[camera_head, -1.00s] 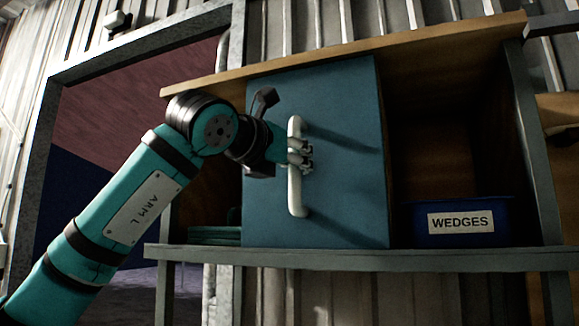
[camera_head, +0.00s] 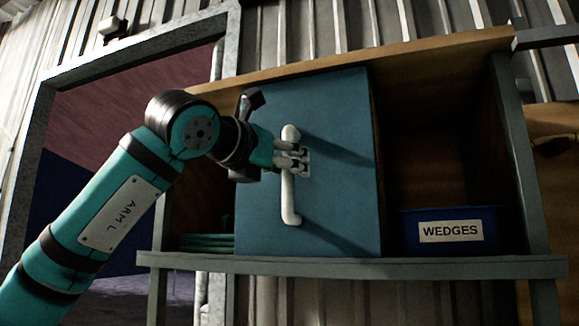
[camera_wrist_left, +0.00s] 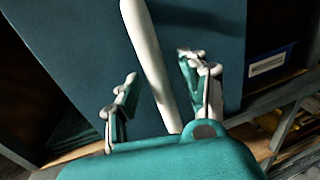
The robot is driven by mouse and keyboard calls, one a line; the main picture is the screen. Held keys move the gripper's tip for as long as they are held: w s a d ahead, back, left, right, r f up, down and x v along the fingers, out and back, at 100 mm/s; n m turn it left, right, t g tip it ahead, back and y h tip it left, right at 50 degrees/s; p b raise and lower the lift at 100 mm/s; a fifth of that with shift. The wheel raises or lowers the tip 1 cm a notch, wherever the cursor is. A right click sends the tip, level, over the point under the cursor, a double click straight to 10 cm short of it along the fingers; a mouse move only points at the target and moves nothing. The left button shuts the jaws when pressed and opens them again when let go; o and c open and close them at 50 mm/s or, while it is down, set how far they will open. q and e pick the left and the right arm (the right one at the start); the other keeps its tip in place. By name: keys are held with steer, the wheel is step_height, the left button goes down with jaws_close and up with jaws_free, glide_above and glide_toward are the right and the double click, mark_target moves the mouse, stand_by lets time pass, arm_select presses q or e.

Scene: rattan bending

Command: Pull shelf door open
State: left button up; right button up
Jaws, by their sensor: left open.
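The shelf door (camera_head: 340,205) is a blue-teal panel in a wooden shelf, and its right side edge shows in the head view. Its white vertical bar handle (camera_head: 289,205) is fixed to the panel. My left gripper (camera_head: 297,158) is at the middle of the handle, fingers pointing at the door. In the left wrist view the open fingers (camera_wrist_left: 160,92) stand on either side of the handle (camera_wrist_left: 147,50), with gaps on both sides. The door (camera_wrist_left: 75,50) fills most of that view. My right gripper is not in view.
A blue bin labelled WEDGES (camera_head: 450,232) stands in the open compartment right of the door. Teal coiled material (camera_head: 207,242) lies left of the door. A grey ledge (camera_head: 400,266) runs below. A dark doorway (camera_head: 120,110) is at the left.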

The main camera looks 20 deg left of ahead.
arm_select(q)
steer(key=v, duration=1)
steer(key=shift+s, duration=0.3)
